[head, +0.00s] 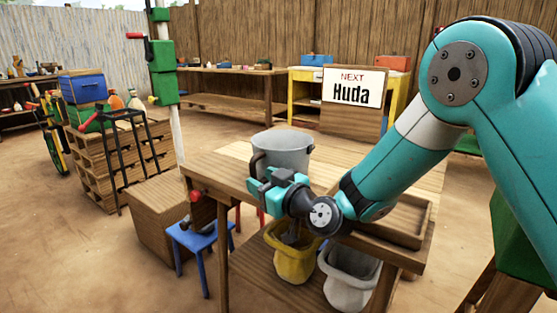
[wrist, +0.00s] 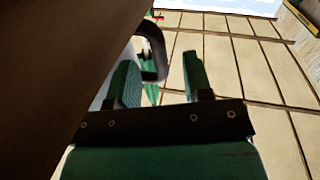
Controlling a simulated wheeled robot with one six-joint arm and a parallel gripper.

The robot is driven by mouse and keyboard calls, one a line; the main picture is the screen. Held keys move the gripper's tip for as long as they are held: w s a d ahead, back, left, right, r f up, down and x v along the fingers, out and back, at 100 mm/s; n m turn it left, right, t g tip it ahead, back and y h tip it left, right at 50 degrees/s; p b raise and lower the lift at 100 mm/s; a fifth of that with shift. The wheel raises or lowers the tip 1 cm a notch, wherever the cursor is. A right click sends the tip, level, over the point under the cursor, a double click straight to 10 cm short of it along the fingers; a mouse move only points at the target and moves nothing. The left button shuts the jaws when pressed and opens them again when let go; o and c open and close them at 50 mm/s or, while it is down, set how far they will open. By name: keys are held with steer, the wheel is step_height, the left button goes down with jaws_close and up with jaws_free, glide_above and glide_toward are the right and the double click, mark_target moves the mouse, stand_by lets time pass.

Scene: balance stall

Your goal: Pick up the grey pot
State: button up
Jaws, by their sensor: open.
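The grey pot (head: 287,148) stands upright on the wooden table in the head view, with a dark handle (head: 256,165) on its left side. My gripper (head: 262,186) is at the near left side of the pot, close to the handle. In the wrist view the two fingers of my gripper (wrist: 162,80) stand apart. The dark curved handle (wrist: 153,48) shows at and just beyond the gap between them. I cannot tell whether any finger touches it. Most of the pot is out of the wrist view.
The wooden table (head: 207,168) also bears a shallow wooden tray (head: 415,232) at right. A yellow bucket (head: 290,262) and a whitish bucket (head: 346,285) sit below. A blue stool (head: 192,240) and a white post with green boxes (head: 163,88) stand left. A "Huda" sign (head: 354,88) is behind.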

mark_target(256, 175)
steer(key=shift+x, duration=1.9)
jaws_close()
steer(key=shift+r, duration=0.15)
steer(key=shift+p, duration=0.3)
